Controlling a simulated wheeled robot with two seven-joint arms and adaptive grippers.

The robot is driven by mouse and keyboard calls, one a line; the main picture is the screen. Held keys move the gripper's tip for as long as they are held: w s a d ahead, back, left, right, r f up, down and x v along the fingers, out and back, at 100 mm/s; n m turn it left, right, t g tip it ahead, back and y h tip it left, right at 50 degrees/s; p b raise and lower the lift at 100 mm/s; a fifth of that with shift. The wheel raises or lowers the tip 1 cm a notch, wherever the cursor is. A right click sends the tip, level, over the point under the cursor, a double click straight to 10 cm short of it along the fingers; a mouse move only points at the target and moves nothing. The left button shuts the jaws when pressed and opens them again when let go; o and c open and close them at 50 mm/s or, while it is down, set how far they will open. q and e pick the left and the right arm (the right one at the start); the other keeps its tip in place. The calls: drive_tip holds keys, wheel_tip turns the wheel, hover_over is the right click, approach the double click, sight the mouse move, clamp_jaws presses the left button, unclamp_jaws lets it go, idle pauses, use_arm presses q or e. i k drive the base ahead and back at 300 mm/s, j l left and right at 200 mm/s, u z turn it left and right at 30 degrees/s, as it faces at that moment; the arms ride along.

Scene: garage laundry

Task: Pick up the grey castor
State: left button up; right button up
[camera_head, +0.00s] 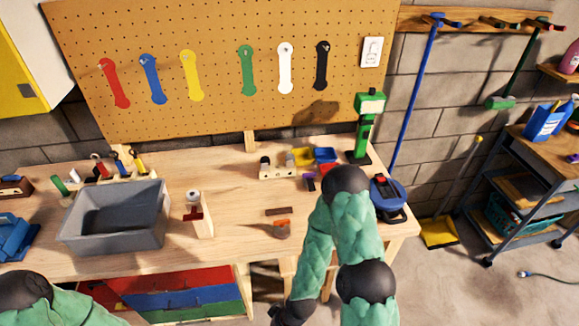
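I cannot make out the grey castor for certain. A small grey piece (289,159) stands in a little wooden rack (277,173) at the back middle of the workbench, and it may be the castor. My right arm, in a green sleeve with black joints, reaches in from the bottom over the bench's front right. A dark part at its lower end, below the bench edge, may be my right gripper, but its fingers cannot be made out. Only a black joint and green sleeve of my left arm show at the bottom left; its gripper is out of view.
A grey bin (117,245) stands on the workbench (240,195), beside a wooden block with a red part (205,222). An orange-and-grey item (282,229) lies near the front edge. A green upright tool (366,128) and a blue round device (388,199) stand at the right.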

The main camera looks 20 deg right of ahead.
sight(290, 158)
drive_tip(key=l+u, duration=0.25)
drive_tip(key=l, duration=0.4)
drive_tip(key=l+u, duration=0.3)
drive_tip(key=l, duration=0.4)
